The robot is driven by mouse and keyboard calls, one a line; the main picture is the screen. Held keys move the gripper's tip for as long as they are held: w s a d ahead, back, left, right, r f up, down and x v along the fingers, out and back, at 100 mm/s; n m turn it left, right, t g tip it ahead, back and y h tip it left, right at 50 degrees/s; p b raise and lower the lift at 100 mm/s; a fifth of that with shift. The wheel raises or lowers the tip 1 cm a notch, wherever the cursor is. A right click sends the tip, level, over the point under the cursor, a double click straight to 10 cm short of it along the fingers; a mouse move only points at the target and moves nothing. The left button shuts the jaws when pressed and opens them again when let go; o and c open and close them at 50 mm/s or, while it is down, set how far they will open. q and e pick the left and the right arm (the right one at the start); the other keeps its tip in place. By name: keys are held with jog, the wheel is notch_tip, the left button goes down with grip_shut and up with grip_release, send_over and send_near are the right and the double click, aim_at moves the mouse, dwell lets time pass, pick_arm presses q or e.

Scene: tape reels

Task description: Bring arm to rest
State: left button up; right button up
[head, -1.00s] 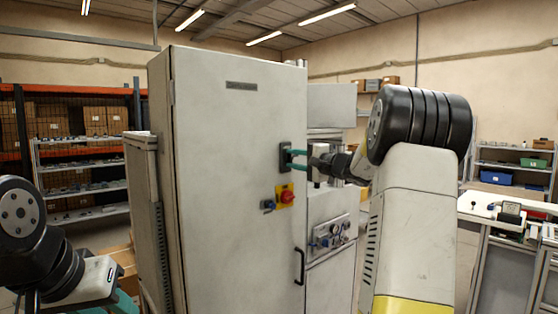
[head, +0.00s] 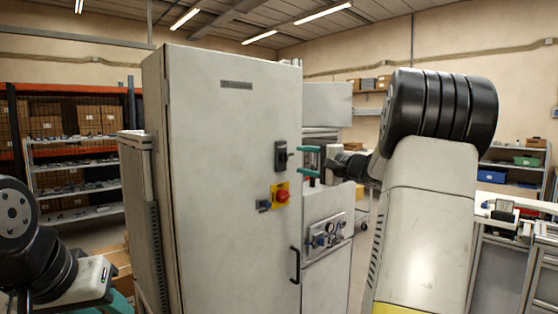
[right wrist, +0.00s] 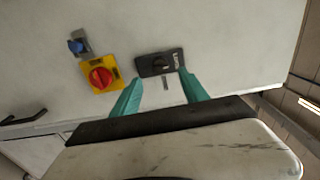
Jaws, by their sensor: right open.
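My right gripper (head: 309,161) is in the middle of the head view, its two teal fingers spread and empty. It is just right of the black door handle (head: 281,156) on the tall grey cabinet (head: 225,190), with a small gap between them in the picture. In the right wrist view the open fingers (right wrist: 159,82) point toward the cabinet face, with the black handle (right wrist: 156,64) just beyond their tips. The cabinet door looks shut. My left arm is at the lower left; teal parts show at the bottom edge, but its jaws cannot be made out.
A yellow switch plate with a red knob (head: 281,194) sits below the handle. A lower grey unit with gauges (head: 326,234) adjoins the cabinet. A workbench (head: 500,226) stands at the right. Shelves (head: 80,167) with boxes line the left back.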

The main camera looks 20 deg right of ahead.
jog(key=shift+s+d, duration=0.25)
jog(key=shift+s, duration=0.3)
jog(key=shift+a, duration=0.1)
jog(key=s+a+f+n+g+y, duration=0.1)
jog(key=s+a+f+n+g, duration=0.25)
jog(key=s+a, duration=0.45)
jog(key=s+a+f+n+g, duration=0.2)
jog(key=s+a+n+g, duration=0.15)
jog(key=s+a, duration=0.4)
jog(key=s+a+f+n+g+h, duration=0.1)
jog(key=s+f+n+h, duration=0.2)
jog(key=s, duration=0.6)
jog(key=s+a+f+n+g+h, duration=0.1)
jog(key=s+f+n+g+h, duration=0.1)
jog(key=s+f, duration=0.6)
jog(key=shift+s+n+h, duration=0.5)
jog(key=shift+n+h, duration=0.1)
jog(key=shift+h, duration=0.2)
